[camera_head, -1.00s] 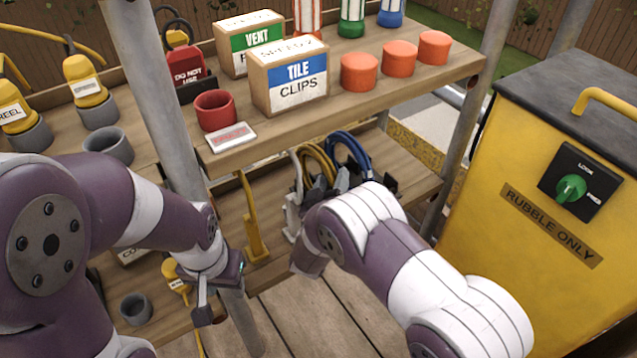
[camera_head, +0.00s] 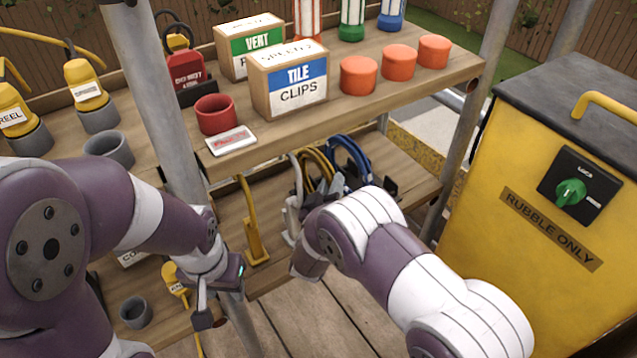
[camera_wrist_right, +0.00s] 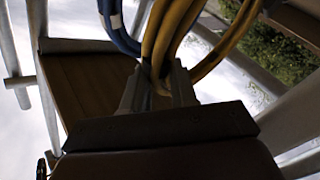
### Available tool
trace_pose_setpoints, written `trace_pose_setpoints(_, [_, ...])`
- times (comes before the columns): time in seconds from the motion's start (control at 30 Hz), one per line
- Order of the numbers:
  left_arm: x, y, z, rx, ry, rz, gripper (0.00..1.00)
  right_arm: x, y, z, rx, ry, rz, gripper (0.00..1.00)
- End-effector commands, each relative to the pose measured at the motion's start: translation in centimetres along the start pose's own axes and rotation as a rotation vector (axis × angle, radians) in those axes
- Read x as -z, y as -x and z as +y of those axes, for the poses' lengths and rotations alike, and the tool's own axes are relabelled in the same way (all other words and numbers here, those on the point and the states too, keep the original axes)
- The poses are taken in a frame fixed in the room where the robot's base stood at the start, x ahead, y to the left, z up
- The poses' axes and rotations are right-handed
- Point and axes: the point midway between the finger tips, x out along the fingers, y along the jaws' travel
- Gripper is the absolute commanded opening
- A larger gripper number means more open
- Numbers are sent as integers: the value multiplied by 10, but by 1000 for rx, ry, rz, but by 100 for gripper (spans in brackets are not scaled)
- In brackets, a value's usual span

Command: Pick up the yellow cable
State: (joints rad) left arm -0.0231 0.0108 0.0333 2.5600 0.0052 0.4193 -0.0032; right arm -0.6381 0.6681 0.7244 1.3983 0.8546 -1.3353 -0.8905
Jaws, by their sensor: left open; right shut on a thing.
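The yellow cable (camera_head: 318,166) is a looped coil on the lower shelf, between a white cable (camera_head: 294,200) and a blue cable (camera_head: 350,152). My right arm hides its lower part in the head view. In the right wrist view, the yellow cable's strands (camera_wrist_right: 168,38) run down between the fingers of my right gripper (camera_wrist_right: 160,88), which is shut on them. The blue cable (camera_wrist_right: 117,30) passes just left of them there. My left gripper (camera_head: 206,310) is open and empty, in front of the shelf's left post.
The upper shelf (camera_head: 250,152) above the cables holds a tile clips box (camera_head: 290,85), a red cup (camera_head: 215,114) and orange cylinders (camera_head: 398,62). A yellow hook (camera_head: 253,230) stands left of the cables. A yellow rubble bin (camera_head: 520,185) stands at the right.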

Motion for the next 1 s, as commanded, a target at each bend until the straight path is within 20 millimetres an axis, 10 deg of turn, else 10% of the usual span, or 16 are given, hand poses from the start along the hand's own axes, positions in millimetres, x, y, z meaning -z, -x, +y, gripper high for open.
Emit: trace_pose_setpoints(1.0, [1,6,0,0,0,0,43,5,2,6,-1,-2,2,0])
